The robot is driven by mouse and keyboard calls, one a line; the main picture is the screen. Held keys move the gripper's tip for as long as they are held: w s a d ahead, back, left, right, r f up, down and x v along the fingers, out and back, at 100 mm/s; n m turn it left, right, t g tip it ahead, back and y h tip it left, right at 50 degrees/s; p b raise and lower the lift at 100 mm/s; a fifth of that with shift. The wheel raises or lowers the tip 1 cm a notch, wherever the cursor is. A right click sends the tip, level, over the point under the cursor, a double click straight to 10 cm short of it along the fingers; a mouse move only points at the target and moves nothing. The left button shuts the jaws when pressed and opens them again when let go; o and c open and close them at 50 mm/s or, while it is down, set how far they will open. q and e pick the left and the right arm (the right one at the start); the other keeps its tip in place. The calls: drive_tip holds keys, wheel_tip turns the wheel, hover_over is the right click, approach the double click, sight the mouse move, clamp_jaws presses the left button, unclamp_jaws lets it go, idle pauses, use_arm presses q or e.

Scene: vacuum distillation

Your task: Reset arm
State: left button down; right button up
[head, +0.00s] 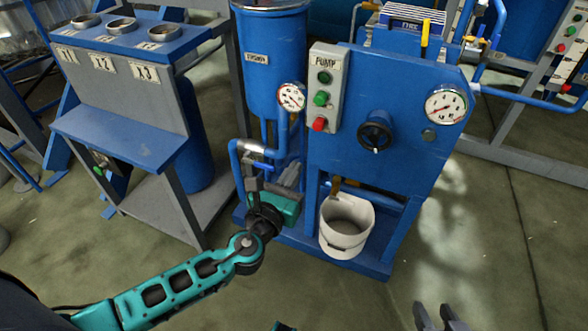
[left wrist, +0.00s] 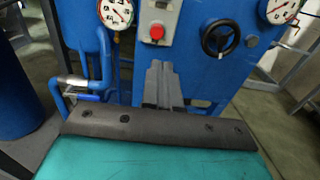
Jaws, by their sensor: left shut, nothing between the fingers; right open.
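My left arm comes in from the left in the head view. Its gripper (head: 290,174) is in front of the blue pump unit, above and left of the white bucket. The wrist view shows the left gripper (left wrist: 162,84) with its grey fingers together and nothing between them. They point toward the blue panel below the red button. I cannot tell whether they touch anything. My right gripper (head: 440,314) shows only as two grey fingertips at the bottom edge, apart and empty, over the floor. The rest of the right arm is mostly out of view.
The blue pump unit (head: 400,180) has a pump button box (head: 327,85), a handwheel (head: 376,135) and gauges. A white bucket (head: 346,226) stands on its base. A blue-grey stand (head: 125,135) is at the left. Floor is clear at the lower right.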

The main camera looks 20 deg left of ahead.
use_arm(q)
drive_tip(key=s+d+f+n+g+h, duration=0.1)
drive_tip(key=s+f+n+g, duration=0.3)
drive_tip(key=n, duration=0.7)
drive_tip(key=s+d+f+n+g+h, duration=0.15)
drive_tip(key=s+n, duration=0.45)
drive_tip(key=n, duration=0.6)
drive_tip(key=s+f+n+g, duration=0.25)
drive_tip(key=s+n, duration=0.25)
drive_tip(key=n, duration=0.6)
wheel_tip(320, 180, up, 8)
drive_tip(key=s+a+y+p, duration=0.1)
drive_tip(key=a+p, duration=0.1)
drive_tip(key=p, duration=1.1)
drive_tip(key=shift+s+a+r+t, duration=0.25)
drive_tip(key=shift+s+t, duration=0.05)
drive_tip(key=shift+t, duration=0.1)
use_arm(e)
drive_tip(key=s+d+r, duration=0.1)
drive_tip(key=d+r, duration=0.2)
drive_tip(key=r, duration=0.6)
drive_tip(key=shift+s+h, duration=0.3)
drive_tip(key=shift+h, duration=0.1)
